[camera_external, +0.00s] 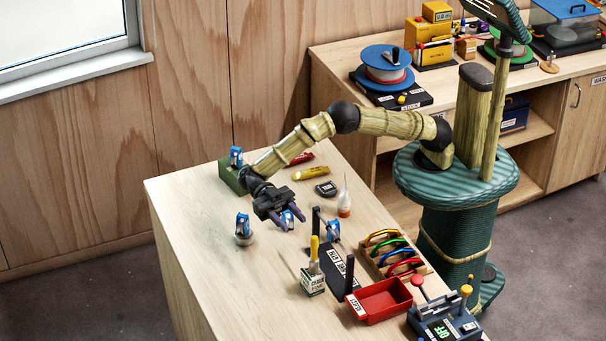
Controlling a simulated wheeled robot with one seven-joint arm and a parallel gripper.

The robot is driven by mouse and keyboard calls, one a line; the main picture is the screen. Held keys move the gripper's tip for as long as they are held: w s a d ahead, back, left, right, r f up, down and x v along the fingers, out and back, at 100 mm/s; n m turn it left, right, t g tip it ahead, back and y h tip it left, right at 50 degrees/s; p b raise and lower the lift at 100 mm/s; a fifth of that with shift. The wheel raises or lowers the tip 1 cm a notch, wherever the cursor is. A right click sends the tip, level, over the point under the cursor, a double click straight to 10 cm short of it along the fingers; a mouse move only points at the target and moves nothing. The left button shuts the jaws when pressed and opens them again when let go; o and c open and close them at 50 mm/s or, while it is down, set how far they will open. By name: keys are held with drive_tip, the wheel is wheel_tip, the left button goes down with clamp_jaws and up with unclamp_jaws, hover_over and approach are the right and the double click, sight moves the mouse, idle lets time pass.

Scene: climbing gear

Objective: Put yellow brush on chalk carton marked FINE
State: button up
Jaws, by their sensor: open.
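The yellow brush (314,248) is upright, handle up, at the top of a small white and green chalk carton (313,283) near the front middle of the table. I cannot tell whether it stands on the carton or in it. The carton's label is too small to read surely. My gripper (292,222) is open, behind and left of the brush and apart from it. A blue and white piece (287,217) shows between or beneath its fingers; I cannot tell whether they touch it.
Similar blue pieces stand nearby (243,227) (333,230) and on a green block (233,177). Right of the carton are a dark stand with posts (350,272), a red tray (384,300) and a rack of coloured carabiners (398,255). The table's left front is clear.

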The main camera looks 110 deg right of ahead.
drive_tip(key=shift+d, duration=0.5)
idle(0.3)
